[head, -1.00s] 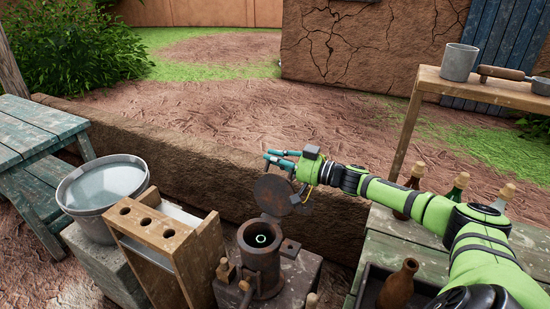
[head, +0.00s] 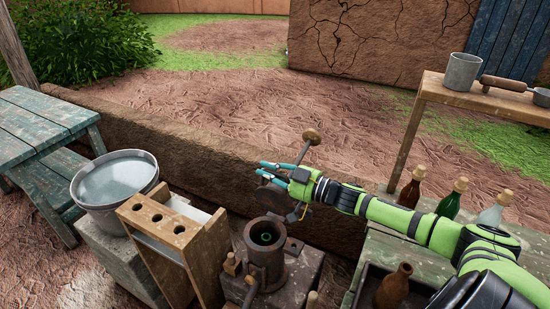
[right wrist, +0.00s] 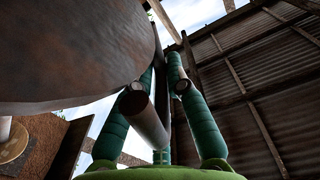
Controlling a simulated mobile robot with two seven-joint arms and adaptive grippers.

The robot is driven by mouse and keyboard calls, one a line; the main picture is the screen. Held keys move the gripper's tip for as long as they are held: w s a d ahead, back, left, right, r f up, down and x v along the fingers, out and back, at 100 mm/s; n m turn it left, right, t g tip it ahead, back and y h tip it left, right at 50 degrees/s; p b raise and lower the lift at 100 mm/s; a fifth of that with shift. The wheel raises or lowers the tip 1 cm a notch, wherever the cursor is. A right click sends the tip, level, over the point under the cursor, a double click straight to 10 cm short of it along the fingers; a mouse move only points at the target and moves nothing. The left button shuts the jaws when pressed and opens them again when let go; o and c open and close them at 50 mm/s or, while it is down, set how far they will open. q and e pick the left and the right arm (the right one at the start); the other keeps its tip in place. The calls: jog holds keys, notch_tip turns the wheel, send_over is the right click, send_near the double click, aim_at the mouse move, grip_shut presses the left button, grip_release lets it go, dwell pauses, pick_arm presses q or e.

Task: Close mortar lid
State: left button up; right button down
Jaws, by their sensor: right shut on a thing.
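The mortar (head: 266,266) is a dark, rusty metal tube standing upright at bottom centre in the head view, with its mouth open and a green ring visible inside. Its round rusty lid (head: 272,201) is raised behind the mouth, partly hidden by my right gripper (head: 262,169). In the right wrist view the lid (right wrist: 75,50) fills the upper left. A metal rod (right wrist: 149,120) lies between the two teal fingers, which are shut on it. A wooden knob (head: 310,135) on a thin rod sticks up beyond the gripper. My left gripper is out of view.
A wooden rack with holes (head: 160,215) and a water bucket (head: 115,181) stand left of the mortar. A brown bottle (head: 393,287) and other bottles (head: 453,199) are at the right. A low mud wall (head: 230,160) runs behind.

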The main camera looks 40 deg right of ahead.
aim_at(262, 180)
jog(key=shift+s+a+r+n, duration=0.2)
jog(key=shift+s+a+n, duration=0.1)
jog(key=shift+a, duration=0.3)
jog(key=shift+s+a+f+p, duration=0.15)
jog(key=shift+s+a+p, duration=0.2)
jog(key=shift+a+p, duration=0.3)
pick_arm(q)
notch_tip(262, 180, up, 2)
pick_arm(e)
jog(key=shift+s+a+f, duration=0.1)
jog(key=shift+a+f, duration=0.05)
jog(key=shift+a, duration=0.05)
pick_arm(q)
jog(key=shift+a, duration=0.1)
pick_arm(e)
jog(key=c, duration=1.3)
grip_release()
